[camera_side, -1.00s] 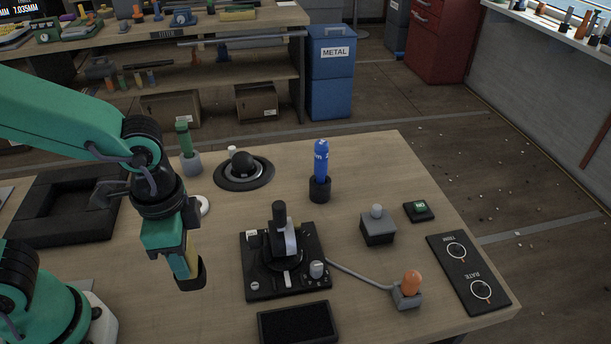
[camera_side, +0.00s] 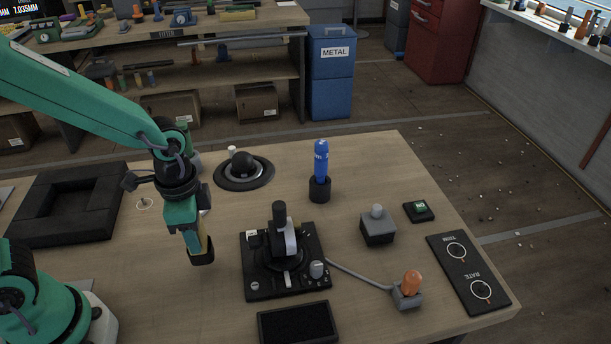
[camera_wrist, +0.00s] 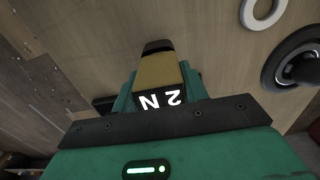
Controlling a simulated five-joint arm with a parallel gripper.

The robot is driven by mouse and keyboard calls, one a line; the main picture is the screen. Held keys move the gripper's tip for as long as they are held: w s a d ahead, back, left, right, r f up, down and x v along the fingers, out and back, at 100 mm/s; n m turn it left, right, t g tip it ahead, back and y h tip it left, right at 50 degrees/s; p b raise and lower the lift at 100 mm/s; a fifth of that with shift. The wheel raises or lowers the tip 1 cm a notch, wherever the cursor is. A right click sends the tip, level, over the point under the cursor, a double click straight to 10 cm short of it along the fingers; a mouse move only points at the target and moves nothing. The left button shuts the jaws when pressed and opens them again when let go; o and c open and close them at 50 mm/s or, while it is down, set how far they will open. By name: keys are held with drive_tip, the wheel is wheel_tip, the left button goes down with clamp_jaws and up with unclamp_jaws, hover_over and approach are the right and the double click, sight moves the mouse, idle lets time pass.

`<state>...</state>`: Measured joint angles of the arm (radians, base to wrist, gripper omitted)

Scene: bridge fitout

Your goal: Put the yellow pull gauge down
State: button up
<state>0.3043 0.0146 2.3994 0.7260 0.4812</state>
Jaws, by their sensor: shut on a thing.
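The yellow pull gauge (camera_side: 206,243) is between the fingers of my gripper (camera_side: 190,232), which is shut on it. Its black end (camera_side: 202,258) points down in the side view, left of the black joystick panel (camera_side: 250,284). I cannot tell whether that end touches the table. In the wrist view the yellow gauge (camera_wrist: 157,72) shows between the green fingers, with a black "2 N" label at its near end. My gripper hides part of it in the side view.
The wooden table (camera_side: 110,270) has bare room left of my gripper. A black square frame (camera_side: 45,232) lies at the left. Behind are a black ball dome (camera_side: 242,164) and a blue cylinder in a black holder (camera_side: 320,165).

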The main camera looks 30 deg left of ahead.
drive_tip(key=shift+f, duration=2)
drive_tip(key=shift+f, duration=0.1)
drive_tip(key=o, duration=1.3)
drive_tip(key=shift+r, duration=6.15)
